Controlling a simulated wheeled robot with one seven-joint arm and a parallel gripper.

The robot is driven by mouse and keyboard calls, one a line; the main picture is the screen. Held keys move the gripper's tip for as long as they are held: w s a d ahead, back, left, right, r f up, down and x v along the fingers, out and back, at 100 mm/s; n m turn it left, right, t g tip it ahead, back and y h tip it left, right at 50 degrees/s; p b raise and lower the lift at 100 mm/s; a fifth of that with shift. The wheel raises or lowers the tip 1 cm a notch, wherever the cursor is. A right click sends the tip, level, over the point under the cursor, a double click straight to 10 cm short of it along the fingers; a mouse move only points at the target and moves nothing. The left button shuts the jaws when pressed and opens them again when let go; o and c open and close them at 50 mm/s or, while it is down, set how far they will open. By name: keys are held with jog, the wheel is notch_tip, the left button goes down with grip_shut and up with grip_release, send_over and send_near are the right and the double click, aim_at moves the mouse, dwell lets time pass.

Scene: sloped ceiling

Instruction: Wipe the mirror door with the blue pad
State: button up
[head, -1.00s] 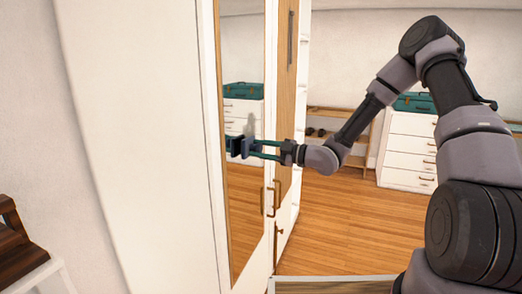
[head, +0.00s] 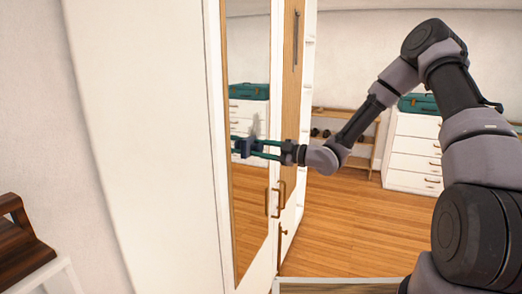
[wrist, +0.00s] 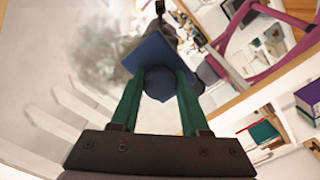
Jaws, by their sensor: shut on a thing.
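The mirror door (head: 250,205) is a tall mirror panel on the white wardrobe, with a brass handle at its right edge. A grey smudge (head: 254,126) shows on the glass just above the pad, and it also shows in the wrist view (wrist: 100,58). My gripper (head: 259,148) is shut on the blue pad (head: 248,147), with its green fingers around the pad's rounded grip (wrist: 158,84). The flat pad face (wrist: 154,52) points at the mirror. The pad is at or very near the glass; I cannot tell if it touches. Its contact side is hidden.
A wooden wardrobe panel (head: 291,90) with a handle stands right of the mirror. A white drawer unit (head: 411,155) carries a teal case (head: 417,103). A low wooden shelf (head: 345,113) stands behind. Wooden floor (head: 340,235) lies open between. A dark wooden item (head: 22,245) is at lower left.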

aim_at(251, 138)
jog(key=shift+w+d, duration=0.65)
jog(key=shift+w, duration=1.1)
jog(key=shift+w+d, duration=0.65)
jog(key=shift+w, duration=1.1)
jog(key=shift+w+d, duration=0.65)
jog(key=shift+w, duration=1.1)
jog(key=shift+a+r, duration=0.15)
jog(key=shift+r, duration=1.45)
jog(key=shift+s+a, duration=0.65)
jog(key=shift+s, duration=1.15)
jog(key=shift+s+a, duration=0.6)
jog(key=shift+s, duration=1.2)
jog(key=shift+s+a, duration=0.65)
jog(key=shift+s, duration=1.15)
jog(key=shift+d+r, duration=0.1)
jog(key=shift+r, duration=1.45)
jog(key=shift+w+d, duration=0.65)
jog(key=shift+w, duration=1.15)
jog(key=shift+w+d, duration=0.6)
jog(key=shift+w, duration=1.2)
jog(key=shift+w+d, duration=0.65)
jog(key=shift+w, duration=1.15)
jog(key=v, duration=0.6)
jog(key=shift+d, duration=0.15)
